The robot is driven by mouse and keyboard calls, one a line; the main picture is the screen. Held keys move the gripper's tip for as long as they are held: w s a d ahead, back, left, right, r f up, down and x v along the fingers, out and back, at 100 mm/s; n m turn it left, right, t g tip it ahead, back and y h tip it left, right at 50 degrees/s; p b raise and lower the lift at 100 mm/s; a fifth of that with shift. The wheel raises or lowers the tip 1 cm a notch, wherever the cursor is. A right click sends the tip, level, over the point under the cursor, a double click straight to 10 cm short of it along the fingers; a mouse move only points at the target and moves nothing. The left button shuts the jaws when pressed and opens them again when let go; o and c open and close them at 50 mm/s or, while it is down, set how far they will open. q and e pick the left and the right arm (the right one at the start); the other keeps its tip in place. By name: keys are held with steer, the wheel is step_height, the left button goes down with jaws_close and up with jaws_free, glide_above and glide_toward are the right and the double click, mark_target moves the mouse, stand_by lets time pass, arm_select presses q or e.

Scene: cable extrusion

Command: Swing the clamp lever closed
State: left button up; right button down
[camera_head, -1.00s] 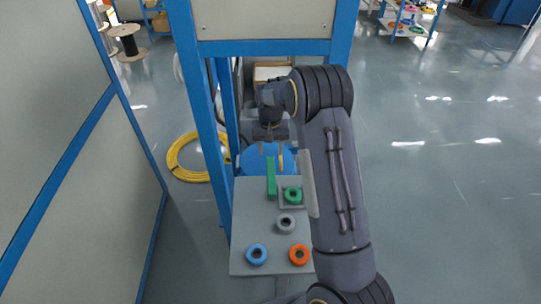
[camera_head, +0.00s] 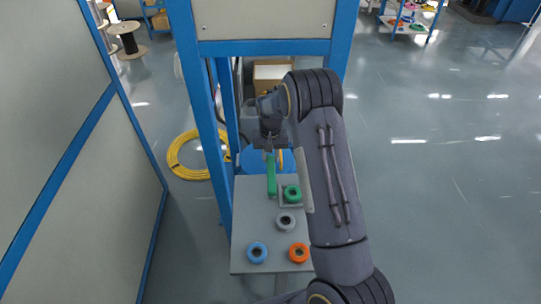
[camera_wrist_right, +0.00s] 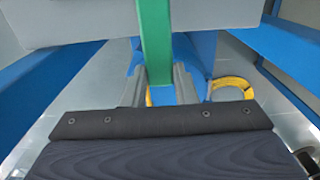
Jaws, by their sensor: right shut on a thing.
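The clamp lever is the long green bar (camera_head: 271,176) at the far left part of the grey table, beside a green ring. It lies pointing away from me. My right gripper (camera_head: 270,151) is at the lever's far end, shut on it. In the right wrist view the green lever (camera_wrist_right: 155,42) runs down between the two grey fingers of the right gripper (camera_wrist_right: 158,80). The clamp's pivot and jaws cannot be made out. My left gripper is not in view.
The grey table (camera_head: 248,222) holds a green ring (camera_head: 292,193), a grey ring (camera_head: 286,222), a blue ring (camera_head: 257,252) and an orange ring (camera_head: 299,253). Blue frame posts (camera_head: 205,130) stand close to the left. A yellow cable coil (camera_head: 172,160) lies on the floor.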

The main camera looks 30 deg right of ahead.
steer(key=s+d+m+b, duration=0.2)
steer(key=s+d+m, duration=0.3)
steer(key=m, duration=0.2)
steer(key=shift+s+d, duration=0.25)
steer(key=shift+s, duration=0.15)
stand_by(0.4)
steer(key=shift+r+m, duration=0.1)
steer(key=shift+m, duration=0.2)
steer(key=c, duration=1.2)
jaws_free()
steer(key=shift+o, duration=0.2)
